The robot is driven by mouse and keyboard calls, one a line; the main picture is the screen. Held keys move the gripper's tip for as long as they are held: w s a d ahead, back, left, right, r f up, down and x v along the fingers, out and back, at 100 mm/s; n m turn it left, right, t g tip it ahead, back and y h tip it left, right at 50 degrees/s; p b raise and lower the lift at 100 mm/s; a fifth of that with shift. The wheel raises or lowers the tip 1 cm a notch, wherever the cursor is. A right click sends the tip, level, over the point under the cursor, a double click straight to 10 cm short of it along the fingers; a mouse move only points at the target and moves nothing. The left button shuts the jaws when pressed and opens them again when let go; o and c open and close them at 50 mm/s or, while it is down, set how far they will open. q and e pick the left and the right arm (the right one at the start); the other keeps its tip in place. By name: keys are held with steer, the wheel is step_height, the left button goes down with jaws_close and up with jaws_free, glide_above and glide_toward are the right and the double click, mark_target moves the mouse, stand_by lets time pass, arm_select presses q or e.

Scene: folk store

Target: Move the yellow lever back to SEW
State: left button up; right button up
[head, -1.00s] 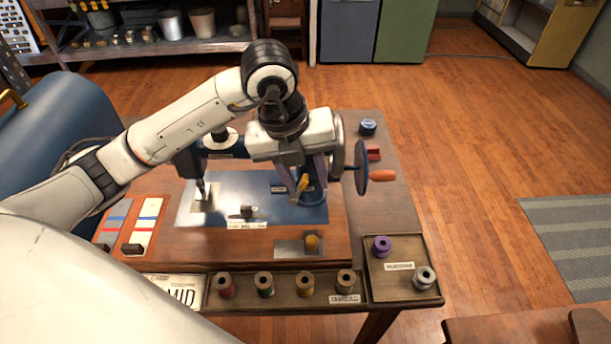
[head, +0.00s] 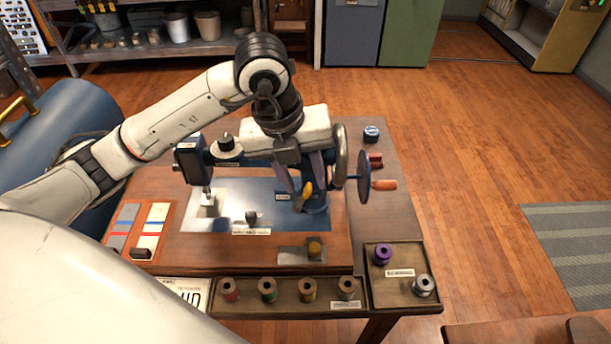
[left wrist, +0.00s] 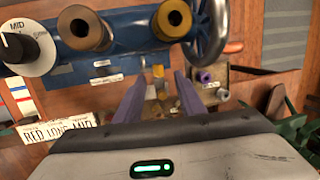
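The yellow lever (head: 306,192) is a small rounded lever at the right part of the blue sewing machine (head: 188,160), above its metal bed. It also shows in the left wrist view (left wrist: 158,71). My left gripper (head: 305,186) points down over the machine. Its two purple fingers are spread, with the lever between or just beyond their tips. In the left wrist view the fingers (left wrist: 158,78) stand apart with a gap on both sides of the lever. Contact cannot be told. A small label (head: 283,197) lies left of the lever, too small to read. My right gripper is not in view.
A thread tray (head: 288,305) with several spools and a bobbin tray (head: 402,302) line the table's front. Open floor lies to the right.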

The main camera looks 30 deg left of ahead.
arm_select(q)
steer(key=p+v, duration=0.3)
steer(key=v, duration=0.2)
steer(key=shift+f, duration=0.1)
stand_by(0.9)
